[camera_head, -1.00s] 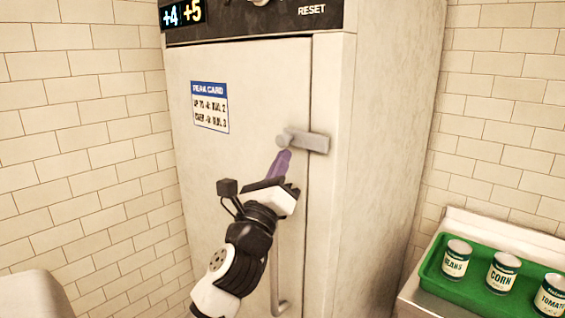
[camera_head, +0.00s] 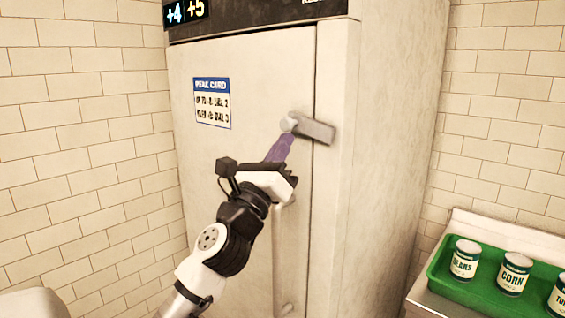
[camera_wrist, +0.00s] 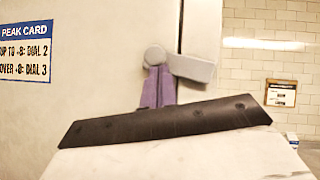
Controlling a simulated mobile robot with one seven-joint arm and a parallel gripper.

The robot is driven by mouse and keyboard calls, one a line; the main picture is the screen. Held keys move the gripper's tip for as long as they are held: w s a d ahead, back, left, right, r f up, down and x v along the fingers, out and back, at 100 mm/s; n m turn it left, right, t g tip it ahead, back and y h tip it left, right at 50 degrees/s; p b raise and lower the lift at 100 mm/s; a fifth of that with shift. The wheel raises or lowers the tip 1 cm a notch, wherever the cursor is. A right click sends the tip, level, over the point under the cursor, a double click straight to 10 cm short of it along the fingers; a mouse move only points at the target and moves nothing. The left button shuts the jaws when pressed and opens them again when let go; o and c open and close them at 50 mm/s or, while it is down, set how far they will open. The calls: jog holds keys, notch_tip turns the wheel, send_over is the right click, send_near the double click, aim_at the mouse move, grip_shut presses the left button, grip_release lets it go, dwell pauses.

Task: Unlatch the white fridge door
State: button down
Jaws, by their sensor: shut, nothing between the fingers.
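The white fridge door (camera_head: 245,75) is closed against its frame. Its latch (camera_head: 317,130) is a grey bar with a round knob at its left end. The bar slants slightly down to the right across the door seam. My gripper (camera_head: 284,142) has purple fingers, shut and empty, with their tips right at the underside of the knob. In the wrist view, the fingers (camera_wrist: 158,86) reach up to the knob (camera_wrist: 155,55), left of the bar (camera_wrist: 192,68). I cannot tell whether they touch it. A vertical door handle (camera_head: 277,250) is partly hidden behind my arm.
A peak card (camera_head: 212,103) is on the door, left of the latch. A green tray (camera_head: 480,292) with cans, including a corn can (camera_head: 514,273), stands on a counter at the right. Tiled walls flank the fridge. The space before the door is otherwise clear.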

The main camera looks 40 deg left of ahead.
aim_at(281, 128)
jog(key=r+m+h+b, duration=0.1)
jog(key=m+h+b, duration=0.1)
jog(key=m+h, duration=0.1)
jog(key=r+m+h+b, duration=0.1)
jog(key=m+h+b, duration=0.1)
jog(key=m+h, duration=0.2)
jog(key=r+m+g+h+b, duration=0.1)
jog(key=m+h+b, duration=0.1)
jog(key=m+h, duration=0.2)
jog(key=shift+a+r+m, duration=0.1)
jog(key=shift+m, duration=0.7)
jog(key=shift+a+r+m, duration=0.1)
jog(key=shift+m, duration=0.7)
jog(key=r+m+g+h, duration=0.1)
jog(key=m, duration=0.2)
jog(key=d+r+m+g+h, duration=0.1)
jog(key=m+g+h, duration=0.1)
jog(key=m, duration=0.2)
jog(key=d+r+m+g+h, duration=0.1)
jog(key=m+g, duration=0.1)
jog(key=m, duration=0.1)
jog(key=shift+d+r+m+h+p, duration=0.1)
jog(key=shift+r+m+h+p, duration=0.2)
jog(key=shift+h+p, duration=0.1)
jog(key=shift+d, duration=0.15)
jog(key=shift+f, duration=0.1)
